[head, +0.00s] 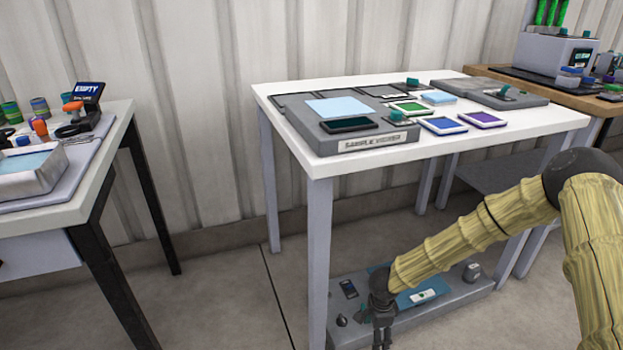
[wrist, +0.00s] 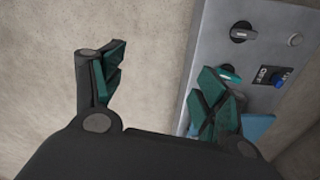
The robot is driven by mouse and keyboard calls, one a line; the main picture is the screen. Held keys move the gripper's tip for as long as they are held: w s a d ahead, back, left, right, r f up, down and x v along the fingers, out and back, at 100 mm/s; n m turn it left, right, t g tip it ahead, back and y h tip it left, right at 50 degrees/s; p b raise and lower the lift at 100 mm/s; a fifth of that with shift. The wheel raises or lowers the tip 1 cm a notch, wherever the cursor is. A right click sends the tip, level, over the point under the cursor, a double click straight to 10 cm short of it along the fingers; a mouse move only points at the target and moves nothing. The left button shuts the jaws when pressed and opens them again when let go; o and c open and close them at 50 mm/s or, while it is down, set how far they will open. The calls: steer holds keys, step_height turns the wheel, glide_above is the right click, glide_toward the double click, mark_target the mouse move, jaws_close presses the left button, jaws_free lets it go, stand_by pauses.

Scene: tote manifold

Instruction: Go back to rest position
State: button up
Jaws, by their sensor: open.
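My gripper (head: 382,336) hangs low in front of the white table, at the end of my tan-sleeved arm. In the wrist view my gripper (wrist: 160,95) has its two dark green fingers spread wide, with nothing between them. Beneath it are bare floor and the edge of a grey panel (head: 455,304) that lies low under the table. The panel also shows in the wrist view (wrist: 210,50), with a black knob (wrist: 241,32) and a blue button (wrist: 279,84). One finger overlaps the panel in that view; I cannot tell whether they touch.
The white table (head: 545,122) holds a grey sample viewer tray (head: 375,143) and several coloured cards. Its front leg (head: 318,260) stands just left of my gripper. Another table (head: 70,215) is at the left, a wooden bench (head: 590,100) at the right. Floor between the left tables (head: 215,290) is clear.

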steer(key=s+d+f+n, duration=0.2)
steer(key=s+n, duration=0.6)
steer(key=s, duration=0.9)
steer(key=s+d+f+n, duration=0.1)
steer(key=s+n, duration=0.7)
steer(key=s, duration=1)
step_height(320, 180, up, 37)
steer(key=p, duration=3.6)
steer(key=shift+p, duration=0.4)
steer(key=shift+s+d+f, duration=0.1)
